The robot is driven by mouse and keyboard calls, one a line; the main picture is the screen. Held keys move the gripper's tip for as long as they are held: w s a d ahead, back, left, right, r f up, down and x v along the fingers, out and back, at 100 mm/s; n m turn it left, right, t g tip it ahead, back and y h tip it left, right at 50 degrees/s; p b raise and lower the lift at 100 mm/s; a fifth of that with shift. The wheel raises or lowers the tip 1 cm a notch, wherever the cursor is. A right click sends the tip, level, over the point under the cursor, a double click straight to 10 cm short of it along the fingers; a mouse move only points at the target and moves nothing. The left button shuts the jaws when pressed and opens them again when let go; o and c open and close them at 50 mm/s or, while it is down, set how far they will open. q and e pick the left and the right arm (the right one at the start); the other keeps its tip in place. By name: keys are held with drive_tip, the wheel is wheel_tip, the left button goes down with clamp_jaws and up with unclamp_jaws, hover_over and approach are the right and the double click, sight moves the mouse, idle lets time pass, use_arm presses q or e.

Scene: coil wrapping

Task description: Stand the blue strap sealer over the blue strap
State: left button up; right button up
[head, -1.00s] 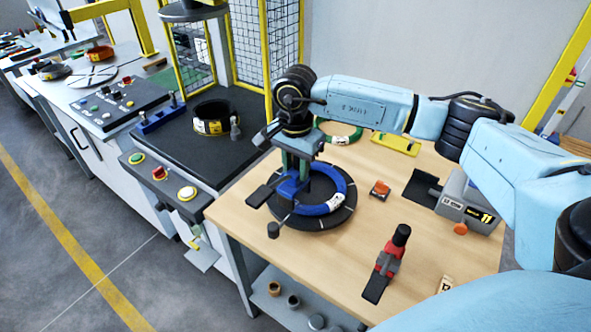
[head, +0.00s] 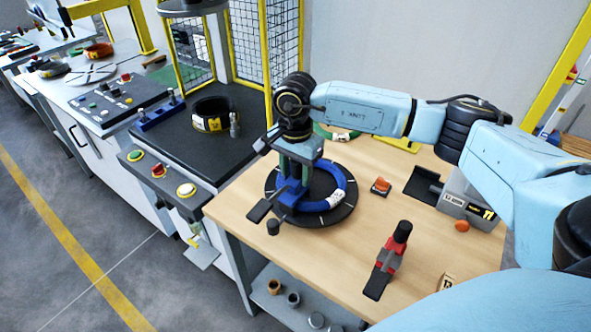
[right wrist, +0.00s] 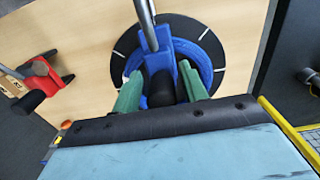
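The blue strap sealer (head: 291,190) is in my right gripper (head: 298,168), above the left part of a blue coil (head: 338,180). In the right wrist view, the green fingers of the gripper (right wrist: 160,84) flank the sealer's black grip, with its blue body (right wrist: 158,62) and metal lever beyond them. The coil, with a white label, lies flat on a black turntable (head: 345,213). I cannot make out a blue strap separate from the coil, as the sealer covers that part. Whether the sealer touches the coil or turntable is unclear. My left gripper is not in view.
A red tool with a black handle (head: 388,262) stands on the wooden table (head: 330,258) at the front. An orange-topped block (head: 381,186) and a grey device (head: 465,200) are to the right. A green coil (head: 337,133) lies behind my arm.

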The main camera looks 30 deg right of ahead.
drive_tip(key=shift+o, duration=0.6)
drive_tip(key=shift+r+p, duration=0.5)
drive_tip(key=shift+r, duration=0.05)
wheel_tip(320, 180, up, 11)
drive_tip(key=shift+b, duration=0.45)
drive_tip(key=shift+r, duration=0.6)
